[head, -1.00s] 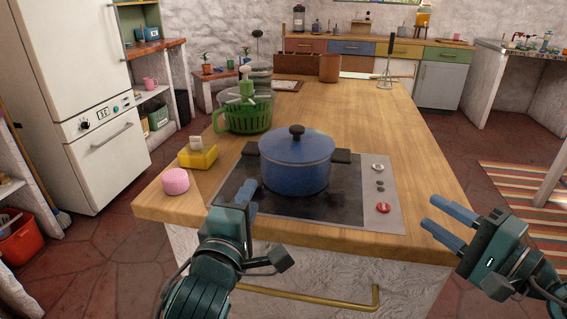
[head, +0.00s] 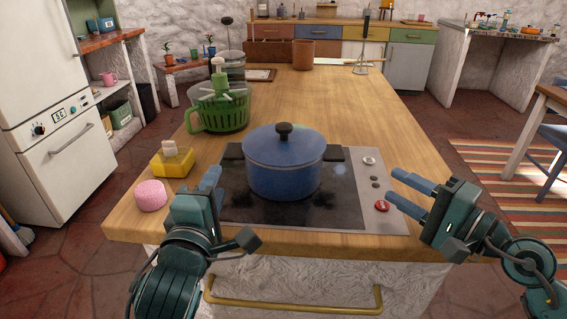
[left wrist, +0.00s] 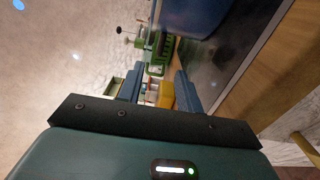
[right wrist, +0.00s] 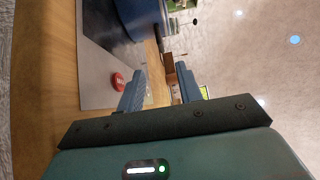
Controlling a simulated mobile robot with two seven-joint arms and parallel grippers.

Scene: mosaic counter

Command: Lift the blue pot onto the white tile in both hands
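The blue pot (head: 284,168) stands upright on the dark hob (head: 345,212) with its blue lid on. Its dark side handles (head: 333,153) stick out left and right. My left gripper (head: 212,184) is open and empty, left of the pot and nearer me, over the hob's left edge. My right gripper (head: 393,186) is open and empty, right of the pot beside the hob's control strip. Neither touches the pot. The pot's blue side also shows in the left wrist view (left wrist: 190,15) and the right wrist view (right wrist: 137,15).
A pink round item (head: 150,195), a yellow box with a pale block (head: 172,163) and a green basket (head: 222,113) stand on the left of the wooden counter (head: 320,100). The middle behind the pot is clear.

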